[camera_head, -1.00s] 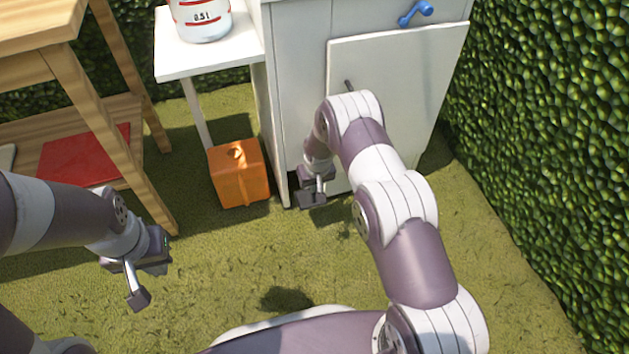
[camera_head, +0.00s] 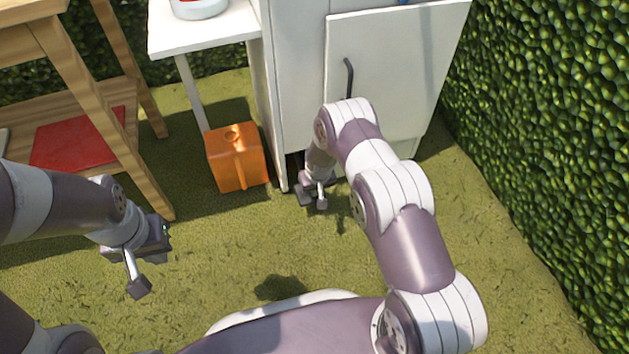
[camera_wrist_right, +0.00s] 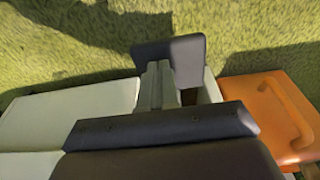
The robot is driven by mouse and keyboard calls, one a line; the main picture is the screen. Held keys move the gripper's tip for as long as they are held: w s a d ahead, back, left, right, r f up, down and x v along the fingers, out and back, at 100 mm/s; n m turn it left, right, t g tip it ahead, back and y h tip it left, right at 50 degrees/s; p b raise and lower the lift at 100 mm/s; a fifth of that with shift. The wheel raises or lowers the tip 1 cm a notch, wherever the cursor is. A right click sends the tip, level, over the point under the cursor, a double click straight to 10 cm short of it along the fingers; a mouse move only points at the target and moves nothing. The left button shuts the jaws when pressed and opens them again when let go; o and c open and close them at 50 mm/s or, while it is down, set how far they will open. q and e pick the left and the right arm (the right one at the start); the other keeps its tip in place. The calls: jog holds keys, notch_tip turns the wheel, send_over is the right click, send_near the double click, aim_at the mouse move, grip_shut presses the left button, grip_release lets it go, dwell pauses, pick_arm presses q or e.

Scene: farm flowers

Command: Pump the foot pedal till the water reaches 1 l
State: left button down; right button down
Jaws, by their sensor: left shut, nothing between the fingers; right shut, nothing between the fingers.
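The foot pedal cannot be told for certain; dark parts at the cabinet's foot blend with my right gripper. My right gripper (camera_head: 320,203) is shut and empty, low by the lower front edge of the white cabinet (camera_head: 384,70). In the right wrist view its dark fingers and grey parts fill the middle, and contact with a pedal cannot be told. My left gripper (camera_head: 139,288) is shut and empty above the grass at the left. The water container (camera_head: 198,9) stands on the white side shelf (camera_head: 205,38); only its base shows, so the water level is hidden.
An orange canister (camera_head: 237,160) stands on the grass left of the cabinet, and shows at the right of the wrist view (camera_wrist_right: 270,110). A wooden table (camera_head: 80,85) with a red item (camera_head: 75,143) is at the left. A hedge (camera_head: 545,130) borders the right.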

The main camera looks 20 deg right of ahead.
jog(key=shift+s+f, duration=0.3)
jog(key=shift+r, duration=0.15)
jog(key=p+v, duration=0.2)
jog(key=w+p+v, duration=0.1)
jog(key=p+v, duration=0.2)
jog(key=shift+r, duration=0.3)
jog(key=s+r+p, duration=0.4)
jog(key=r+p, duration=0.1)
jog(key=r, duration=0.2)
jog(key=shift+s+r, duration=0.3)
jog(key=shift+d, duration=0.1)
